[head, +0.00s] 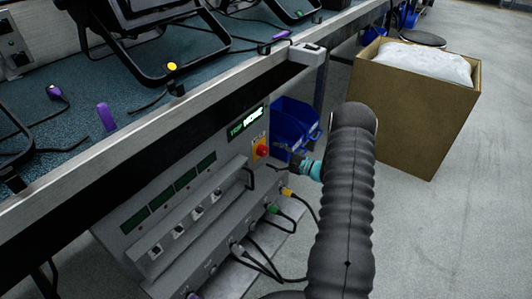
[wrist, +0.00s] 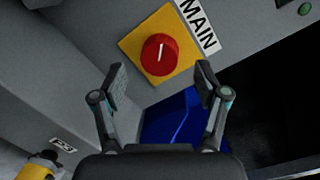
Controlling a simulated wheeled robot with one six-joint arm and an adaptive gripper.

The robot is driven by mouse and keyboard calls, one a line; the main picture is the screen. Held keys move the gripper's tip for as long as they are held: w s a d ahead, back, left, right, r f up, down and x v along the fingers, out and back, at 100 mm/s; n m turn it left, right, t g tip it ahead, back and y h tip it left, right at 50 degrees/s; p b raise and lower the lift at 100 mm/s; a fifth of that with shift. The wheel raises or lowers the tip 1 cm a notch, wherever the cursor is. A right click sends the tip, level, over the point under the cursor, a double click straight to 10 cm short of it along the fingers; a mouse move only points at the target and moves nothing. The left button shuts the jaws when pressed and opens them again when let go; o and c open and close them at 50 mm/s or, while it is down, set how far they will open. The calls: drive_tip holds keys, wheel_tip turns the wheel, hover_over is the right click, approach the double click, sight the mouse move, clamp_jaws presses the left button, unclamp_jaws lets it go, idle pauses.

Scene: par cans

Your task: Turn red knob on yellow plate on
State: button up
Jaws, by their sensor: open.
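The red knob (wrist: 160,54) sits on a yellow plate (wrist: 131,46) on a grey panel, below a white label reading MAIN. A white line on the knob shows in the wrist view. In the head view the knob (head: 263,152) and yellow plate (head: 258,142) are on the right end of the panel front. My gripper (wrist: 160,80) is open and empty, its two fingers apart just below the knob in the wrist view, not visibly touching it. In the head view my gripper (head: 295,165) is partly hidden behind my dark arm, a little right of the knob.
Blue bins (head: 293,122) stand right of the panel and show behind my fingers in the wrist view (wrist: 172,122). The workbench edge (head: 190,113) overhangs the panel. Cables plug in below, near a yellow connector (head: 286,191). A cardboard box (head: 415,110) stands at right.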

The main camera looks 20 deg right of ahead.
sight(266, 152)
drive_tip(key=shift+x, duration=1.9)
drive_tip(key=shift+c, duration=0.2)
drive_tip(key=c, duration=1.1)
